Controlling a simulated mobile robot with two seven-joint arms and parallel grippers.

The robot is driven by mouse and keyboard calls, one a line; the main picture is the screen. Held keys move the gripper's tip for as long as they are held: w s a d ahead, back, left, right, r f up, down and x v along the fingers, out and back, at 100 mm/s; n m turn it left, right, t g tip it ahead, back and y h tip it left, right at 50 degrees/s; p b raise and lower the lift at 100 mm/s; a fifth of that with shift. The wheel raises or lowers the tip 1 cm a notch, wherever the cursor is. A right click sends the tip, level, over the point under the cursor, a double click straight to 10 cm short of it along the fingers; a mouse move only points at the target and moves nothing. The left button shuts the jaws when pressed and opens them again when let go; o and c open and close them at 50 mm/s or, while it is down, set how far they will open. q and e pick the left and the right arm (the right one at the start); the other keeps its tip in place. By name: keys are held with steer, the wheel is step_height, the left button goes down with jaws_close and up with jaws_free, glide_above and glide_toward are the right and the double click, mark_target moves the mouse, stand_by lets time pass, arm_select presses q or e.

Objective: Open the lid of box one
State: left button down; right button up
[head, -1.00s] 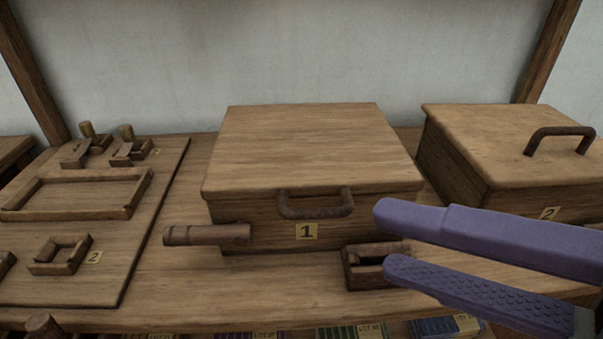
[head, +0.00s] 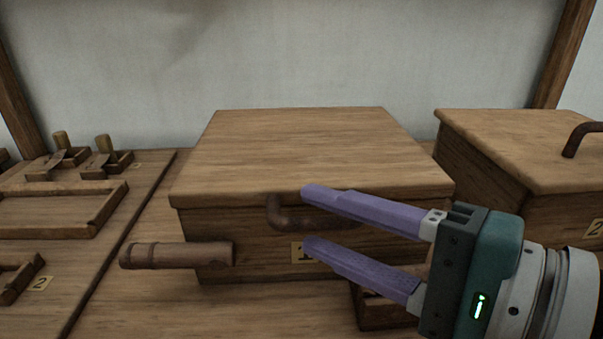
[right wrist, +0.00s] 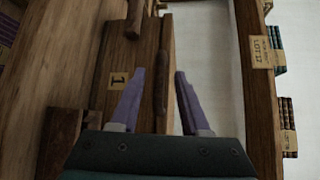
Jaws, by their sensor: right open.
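Box one (head: 245,235) is a wooden box with a closed flat lid (head: 300,150). A dark curved handle (head: 275,214) hangs at the lid's front edge, above the "1" label, which my fingers partly cover. My right gripper (head: 306,217) is open in front of the box, its purple fingertips above and below the handle's right part. In the right wrist view the handle (right wrist: 161,85) lies between the two open fingers (right wrist: 160,85), with the "1" label (right wrist: 118,79) to the left. I see no grip on it. My left gripper is out of view.
A small open wooden box (head: 375,312) stands below my right gripper. Box two (head: 530,150) stands close on the right. A board (head: 100,245) with wooden tools lies at the left.

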steer(key=shift+x, duration=0.8)
jaws_close()
stand_by(0.9)
